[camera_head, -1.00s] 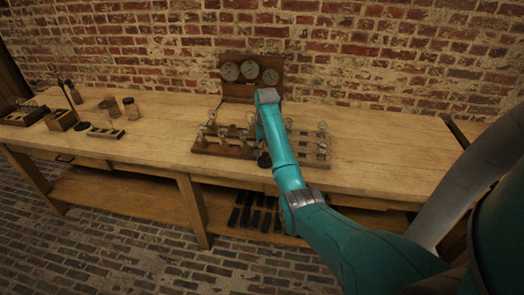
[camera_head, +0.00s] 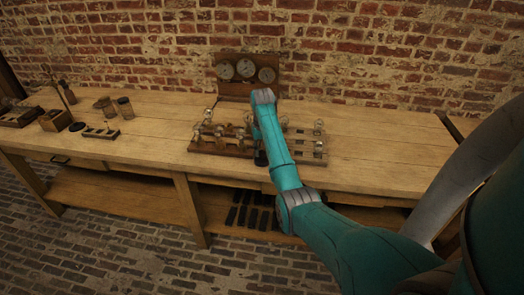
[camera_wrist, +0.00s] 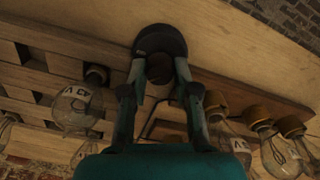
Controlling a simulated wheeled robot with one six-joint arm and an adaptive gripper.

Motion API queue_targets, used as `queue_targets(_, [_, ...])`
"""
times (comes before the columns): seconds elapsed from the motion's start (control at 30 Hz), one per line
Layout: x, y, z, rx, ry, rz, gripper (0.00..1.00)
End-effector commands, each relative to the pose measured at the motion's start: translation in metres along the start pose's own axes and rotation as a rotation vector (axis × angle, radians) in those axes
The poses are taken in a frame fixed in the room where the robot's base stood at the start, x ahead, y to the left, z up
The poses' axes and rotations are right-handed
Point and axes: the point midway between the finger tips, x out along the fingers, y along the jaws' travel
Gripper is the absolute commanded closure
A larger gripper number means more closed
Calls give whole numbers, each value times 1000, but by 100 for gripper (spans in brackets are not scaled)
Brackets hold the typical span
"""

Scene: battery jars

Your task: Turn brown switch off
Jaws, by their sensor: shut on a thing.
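In the wrist view, a small brown knob (camera_wrist: 159,69) sits in front of a wide dark round disc (camera_wrist: 160,40). My gripper (camera_wrist: 161,78) has its two fingers on either side of the knob and is shut on it. Whether this knob is the brown switch, or which position it is in, I cannot tell. In the head view, a dark round piece (camera_head: 261,158) shows at the front of the bench, beside my teal arm. My arm hides the gripper's fingers there.
A wooden board with upright bulbs and knobs (camera_head: 218,147) stands left of my arm. A rack with glass bulbs (camera_head: 318,148) is on the right. A panel with several dials (camera_head: 247,58) stands behind. The bench's right part (camera_head: 385,150) is clear.

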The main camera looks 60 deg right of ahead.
Motion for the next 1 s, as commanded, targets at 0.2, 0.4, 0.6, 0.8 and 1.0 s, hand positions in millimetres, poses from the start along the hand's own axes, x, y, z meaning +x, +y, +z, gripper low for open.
queue_targets(0.2, [0, -1, 0, -125, -1, 0, 100])
queue_targets(0.4, [0, -1, 0, -293, -1, 0, 100])
queue_targets(0.6, [1, -1, 1, -461, -1, 0, 100])
queue_targets(0.8, [1, -2, 1, -599, -2, 0, 100])
queue_targets(1.0, [1, -2, 1, -693, -2, -1, 100])
